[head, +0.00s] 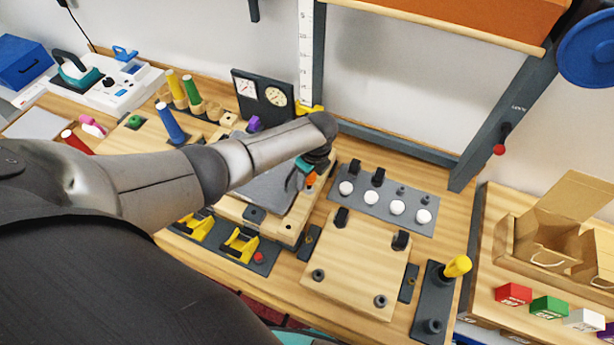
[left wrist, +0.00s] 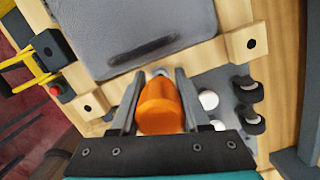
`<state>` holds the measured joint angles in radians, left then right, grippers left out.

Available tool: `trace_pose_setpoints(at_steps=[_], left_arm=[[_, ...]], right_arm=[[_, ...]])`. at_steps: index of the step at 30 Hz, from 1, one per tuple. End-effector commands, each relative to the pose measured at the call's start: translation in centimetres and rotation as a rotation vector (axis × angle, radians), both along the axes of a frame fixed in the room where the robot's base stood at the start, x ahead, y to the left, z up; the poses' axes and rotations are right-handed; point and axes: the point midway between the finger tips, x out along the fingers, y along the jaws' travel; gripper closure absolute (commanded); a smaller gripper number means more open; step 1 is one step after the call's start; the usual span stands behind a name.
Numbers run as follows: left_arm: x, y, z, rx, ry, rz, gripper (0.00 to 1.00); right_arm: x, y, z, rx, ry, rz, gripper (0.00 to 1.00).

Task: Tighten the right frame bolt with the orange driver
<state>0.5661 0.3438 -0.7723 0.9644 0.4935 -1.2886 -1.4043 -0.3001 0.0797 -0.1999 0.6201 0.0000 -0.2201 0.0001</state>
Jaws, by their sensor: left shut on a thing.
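My left gripper (head: 308,170) is over the right edge of the grey pad (head: 268,190) on its wooden frame. It is shut on the orange driver (left wrist: 160,106), whose rounded orange handle sits between the two fingers in the left wrist view. A bit of the orange also shows under the gripper in the head view. In the left wrist view, wooden blocks with dark round centres (left wrist: 250,43) stand at the frame's corners; I cannot tell which is the right frame bolt. My right gripper is not in view.
A grey plate (head: 420,226) with white knobs and black clips lies right of the frame. A wooden board (head: 355,265) with dark clips lies in front of it. A yellow-handled tool (head: 457,266) stands at the right. Yellow clamps (head: 240,243) stand at the frame's front.

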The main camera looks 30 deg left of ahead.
Motion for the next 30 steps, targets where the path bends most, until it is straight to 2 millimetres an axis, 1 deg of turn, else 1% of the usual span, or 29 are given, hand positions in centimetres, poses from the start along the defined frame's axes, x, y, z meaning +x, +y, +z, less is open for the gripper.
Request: trace_pose_setpoints(at_steps=[3,15,19,26,27,30], left_arm=[[0.11,-0.06,0.02,0.0,-0.002,-0.159,1.0],[0.4,-0.21,-0.06,0.0,-0.002,-0.654,1.0],[0.44,-0.32,-0.04,-0.002,-0.002,-0.73,1.0],[0.44,-0.35,-0.02,-0.002,-0.002,-0.74,1.0],[0.45,-0.34,-0.01,-0.002,-0.002,-0.74,0.52],[0.43,-0.33,-0.02,-0.002,-0.001,-0.739,0.41]], right_arm=[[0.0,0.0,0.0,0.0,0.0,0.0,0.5],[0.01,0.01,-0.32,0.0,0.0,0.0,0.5],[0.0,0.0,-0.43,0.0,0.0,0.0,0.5],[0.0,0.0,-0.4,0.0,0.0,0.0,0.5],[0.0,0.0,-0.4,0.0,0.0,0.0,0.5],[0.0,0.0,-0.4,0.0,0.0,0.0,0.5]])
